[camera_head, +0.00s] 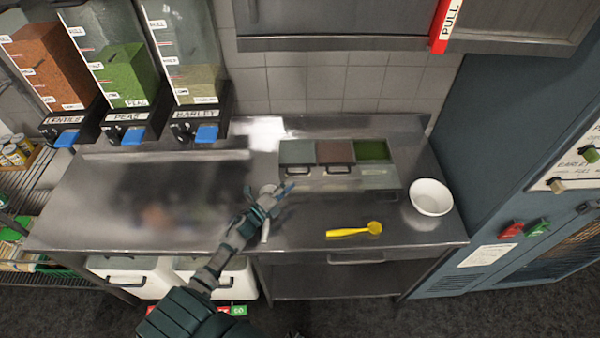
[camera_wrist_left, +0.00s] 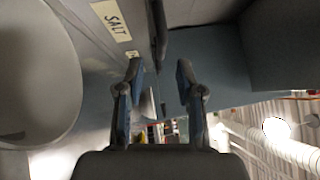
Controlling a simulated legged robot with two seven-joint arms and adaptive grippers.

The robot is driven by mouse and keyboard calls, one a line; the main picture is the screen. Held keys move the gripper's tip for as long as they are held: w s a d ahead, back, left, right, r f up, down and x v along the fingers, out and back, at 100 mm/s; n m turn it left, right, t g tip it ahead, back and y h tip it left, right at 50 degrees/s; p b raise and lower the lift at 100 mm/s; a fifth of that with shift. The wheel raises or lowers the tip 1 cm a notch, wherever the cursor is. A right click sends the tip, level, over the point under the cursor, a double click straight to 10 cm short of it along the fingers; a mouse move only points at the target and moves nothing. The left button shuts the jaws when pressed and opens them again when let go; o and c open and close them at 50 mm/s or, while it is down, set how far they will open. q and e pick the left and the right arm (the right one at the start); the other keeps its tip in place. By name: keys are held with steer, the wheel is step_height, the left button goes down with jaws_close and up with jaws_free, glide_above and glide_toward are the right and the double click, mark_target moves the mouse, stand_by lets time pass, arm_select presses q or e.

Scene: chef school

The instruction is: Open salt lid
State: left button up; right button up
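A three-part seasoning box (camera_head: 345,182) stands at the back of the steel counter. Dark handles show at the front of the left and middle parts. In the left wrist view a "SALT" label (camera_wrist_left: 113,19) is at the top, beside a dark bar (camera_wrist_left: 158,35) that looks like a handle. My left gripper (camera_head: 285,190) is open, just in front of the box's left part. Its fingers (camera_wrist_left: 160,78) have nothing between them. My right gripper is out of view.
A yellow spoon (camera_head: 352,230) lies near the counter's front, and a white bowl (camera_head: 431,197) stands at right. A pale utensil (camera_head: 265,232) lies beside my left gripper. Dispensers (camera_head: 127,75) hang at back left. The counter's left half (camera_head: 100,200) is clear.

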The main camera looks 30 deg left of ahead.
mark_target(299, 173)
arm_select(q)
steer(key=x, duration=0.4)
steer(key=shift+w+a, duration=0.3)
steer(key=shift+w, duration=0.1)
steer(key=shift+w+d, duration=0.3)
steer(key=shift+w, duration=0.25)
steer(key=shift+d+r, duration=0.15)
steer(key=shift+d, duration=0.15)
steer(key=c, duration=0.6)
steer(key=shift+a, duration=0.1)
jaws_close()
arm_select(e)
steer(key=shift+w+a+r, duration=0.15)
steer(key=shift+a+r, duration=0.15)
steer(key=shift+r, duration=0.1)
